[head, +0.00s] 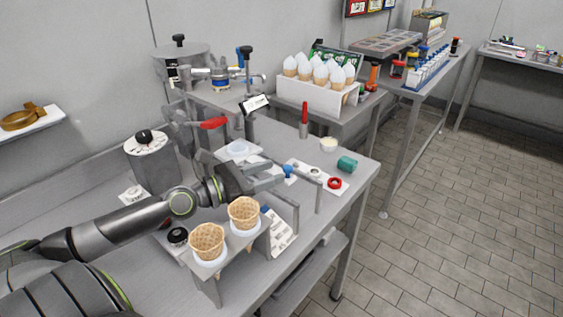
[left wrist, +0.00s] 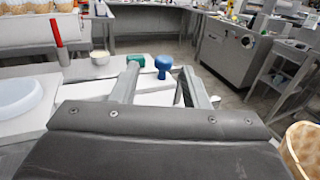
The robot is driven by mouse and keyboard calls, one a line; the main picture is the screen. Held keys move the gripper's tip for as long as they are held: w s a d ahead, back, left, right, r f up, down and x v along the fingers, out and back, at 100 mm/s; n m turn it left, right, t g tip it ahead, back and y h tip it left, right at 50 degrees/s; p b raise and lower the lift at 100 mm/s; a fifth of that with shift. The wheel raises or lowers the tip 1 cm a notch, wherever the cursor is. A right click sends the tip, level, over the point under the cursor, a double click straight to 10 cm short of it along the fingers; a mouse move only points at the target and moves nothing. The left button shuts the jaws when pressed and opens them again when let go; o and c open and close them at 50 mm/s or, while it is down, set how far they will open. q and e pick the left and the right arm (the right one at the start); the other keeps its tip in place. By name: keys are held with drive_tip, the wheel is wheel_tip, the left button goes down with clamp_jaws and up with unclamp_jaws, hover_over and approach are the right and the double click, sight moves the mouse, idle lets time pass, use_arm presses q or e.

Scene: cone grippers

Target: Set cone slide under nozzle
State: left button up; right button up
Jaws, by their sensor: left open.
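My left gripper (head: 277,178) is open beside a small blue knob (head: 288,170) over the middle of the table. In the left wrist view the blue knob (left wrist: 163,64) shows between the two open fingers (left wrist: 160,85), with no visible grip on it. The knob seems to belong to the cone slide, but my gripper hides much of that area. A dispenser with a red handle (head: 214,123) stands behind; I cannot clearly make out its nozzle. A pale round dish (head: 238,148) lies near it. My right gripper is not in view.
Two waffle cones (head: 207,240) (head: 243,212) stand in a grey rack (head: 262,248) at the front. Filled cones (head: 319,68) stand in a white holder behind.

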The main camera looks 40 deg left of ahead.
sight(281, 170)
use_arm(q)
drive_tip(key=shift+w+d+r+p, duration=0.15)
drive_tip(key=shift+w+d+p, duration=0.3)
drive_tip(key=shift+p, duration=0.05)
drive_tip(key=shift+p+x, duration=0.4)
drive_tip(key=shift+x, duration=0.85)
clamp_jaws()
